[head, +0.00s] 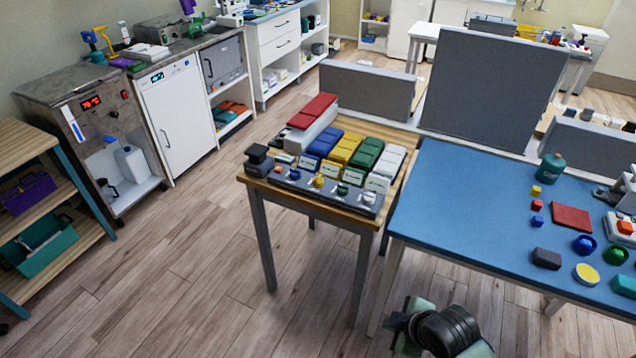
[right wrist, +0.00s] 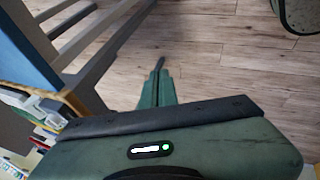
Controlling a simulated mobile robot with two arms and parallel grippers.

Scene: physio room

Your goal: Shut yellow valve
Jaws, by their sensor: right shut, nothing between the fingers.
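The yellow valve is most likely the small yellow knob (head: 319,181) on the front of a dark grey panel (head: 300,187), on a small wooden table. A green knob (head: 342,189) and other knobs sit in the same row. Whether the yellow one is open or shut is too small to tell. My right gripper (head: 399,320) is low at the bottom of the head view, in front of the tables and well away from the panel. In the right wrist view its fingers (right wrist: 157,88) are together and empty, over the floor. My left gripper is not in view.
The wooden table (head: 257,182) carries yellow, blue, green, white and red blocks behind the panel. A blue-topped table (head: 450,200) with loose small objects stands to its right. Grey partitions (head: 490,85) rise behind. The wooden floor (head: 190,270) at front left is clear.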

